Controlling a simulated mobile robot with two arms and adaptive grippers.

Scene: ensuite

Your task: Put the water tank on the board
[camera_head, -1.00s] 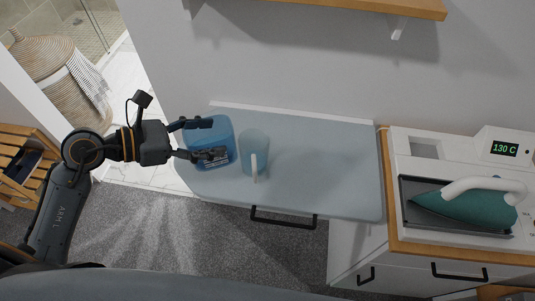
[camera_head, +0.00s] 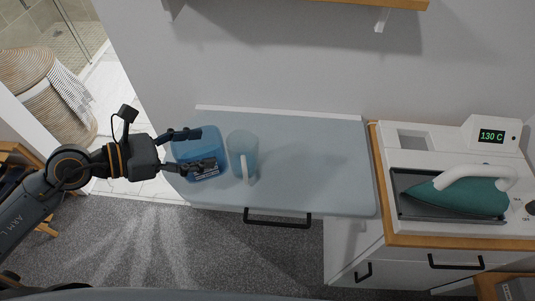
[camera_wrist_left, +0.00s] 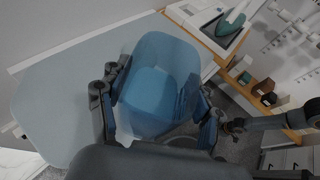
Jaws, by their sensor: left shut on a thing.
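The water tank, a see-through blue container (camera_head: 207,143), is between the fingers of my left gripper (camera_head: 195,150) at the left end of the grey-blue board (camera_head: 310,165). My left gripper is shut on the tank. The left wrist view shows the tank (camera_wrist_left: 160,80) filling the space between both fingers, with the board (camera_wrist_left: 75,85) behind it. I cannot tell whether the tank's base touches the board. A dark arm end, seemingly my right gripper (camera_wrist_left: 234,126), shows at the right of the left wrist view; its fingers are unclear.
A pale see-through jug with a handle (camera_head: 243,152) stands on the board just right of the tank. A teal iron (camera_head: 465,195) rests on its white station (camera_head: 400,140) to the right. The board's middle and right are clear. A wooden shelf (camera_head: 370,3) is above.

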